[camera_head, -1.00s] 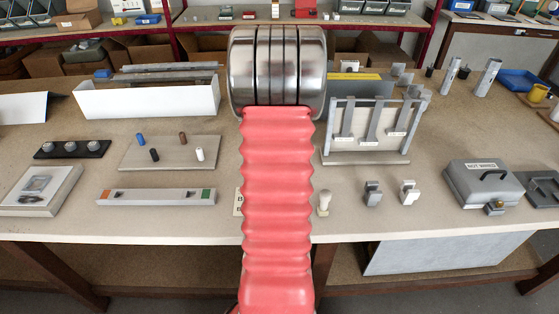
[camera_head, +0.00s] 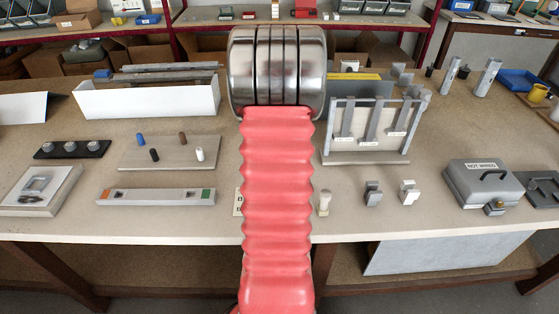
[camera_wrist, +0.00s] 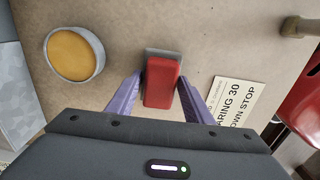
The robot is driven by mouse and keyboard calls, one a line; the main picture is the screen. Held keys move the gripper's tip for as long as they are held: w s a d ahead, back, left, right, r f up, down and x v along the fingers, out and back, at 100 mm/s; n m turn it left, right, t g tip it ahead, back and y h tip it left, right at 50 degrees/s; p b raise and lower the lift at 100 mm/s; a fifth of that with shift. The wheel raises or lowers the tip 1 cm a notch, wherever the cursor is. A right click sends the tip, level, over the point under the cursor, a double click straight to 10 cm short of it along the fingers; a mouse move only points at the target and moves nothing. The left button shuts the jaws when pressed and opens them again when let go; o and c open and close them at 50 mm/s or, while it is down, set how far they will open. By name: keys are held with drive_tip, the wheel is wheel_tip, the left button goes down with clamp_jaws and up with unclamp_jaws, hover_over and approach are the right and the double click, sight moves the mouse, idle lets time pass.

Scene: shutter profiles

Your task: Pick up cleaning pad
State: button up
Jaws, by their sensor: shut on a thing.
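The cleaning pad (camera_wrist: 160,84) shows in the wrist view as a red block with a grey layer under it, whose edge sticks out at the far end and side. My gripper (camera_wrist: 161,77) has its two purple fingers closed on the red block, one on each side. I cannot tell whether the pad touches the bench or hangs just above it. In the head view my red-sleeved arm and metal joint hide the gripper and the pad.
In the wrist view, a round grey dish with a yellow-orange top (camera_wrist: 75,53) lies left and a printed card (camera_wrist: 237,106) right of the pad. In the head view, a slotted rack (camera_head: 366,158) and a grey case (camera_head: 483,184) stand right of my arm.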

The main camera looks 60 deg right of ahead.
wheel_tip(320, 180, up, 10)
idle(0.8)
idle(0.3)
